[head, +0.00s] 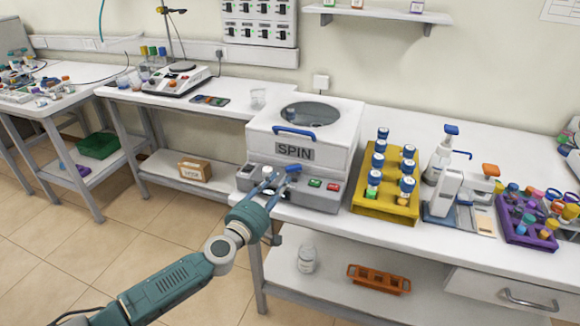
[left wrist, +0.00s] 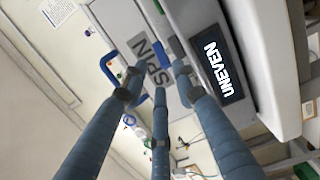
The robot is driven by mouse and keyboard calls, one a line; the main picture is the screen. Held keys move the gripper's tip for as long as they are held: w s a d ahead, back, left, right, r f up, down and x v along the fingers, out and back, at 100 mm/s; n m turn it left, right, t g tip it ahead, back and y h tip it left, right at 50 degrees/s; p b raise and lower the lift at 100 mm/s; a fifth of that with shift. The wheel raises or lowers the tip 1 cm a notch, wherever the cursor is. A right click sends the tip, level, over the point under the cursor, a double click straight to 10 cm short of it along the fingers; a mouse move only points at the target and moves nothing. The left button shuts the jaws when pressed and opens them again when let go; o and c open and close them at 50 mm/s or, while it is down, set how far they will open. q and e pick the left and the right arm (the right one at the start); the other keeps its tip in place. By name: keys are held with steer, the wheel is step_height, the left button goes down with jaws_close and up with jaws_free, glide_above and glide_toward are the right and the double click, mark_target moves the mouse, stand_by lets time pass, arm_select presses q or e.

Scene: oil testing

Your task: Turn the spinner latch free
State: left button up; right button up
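The spinner (head: 305,135) is a white box with a round window in its lid, a blue lid handle (head: 295,132) and a SPIN label. The handle also shows in the left wrist view (left wrist: 108,66). A blue latch (head: 293,169) sits on the front, below the label; in the left wrist view it (left wrist: 175,47) is partly hidden behind my fingers. My left gripper (head: 271,186) is at the spinner's front, its three fingers apart and pointing at the latch area. I cannot tell whether a finger touches the latch. My right gripper is out of view.
The spinner's display (left wrist: 218,70) reads UNEVEN. Green and red buttons (head: 324,185) are on its front panel. A yellow rack (head: 372,206) of capped vials stands to the right, with a pump bottle (head: 440,155) and purple rack (head: 525,236) beyond. A glass beaker (head: 258,97) stands to the left.

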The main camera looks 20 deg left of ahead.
mark_target(292, 169)
arm_select(q)
steer(key=w, duration=0.3)
steer(key=w+d+b, duration=0.1)
steer(key=w, duration=0.2)
steer(key=w+b, duration=0.1)
steer(key=w, duration=0.2)
steer(key=shift+w+d, duration=0.25)
steer(key=shift+d, duration=0.1)
jaws_close()
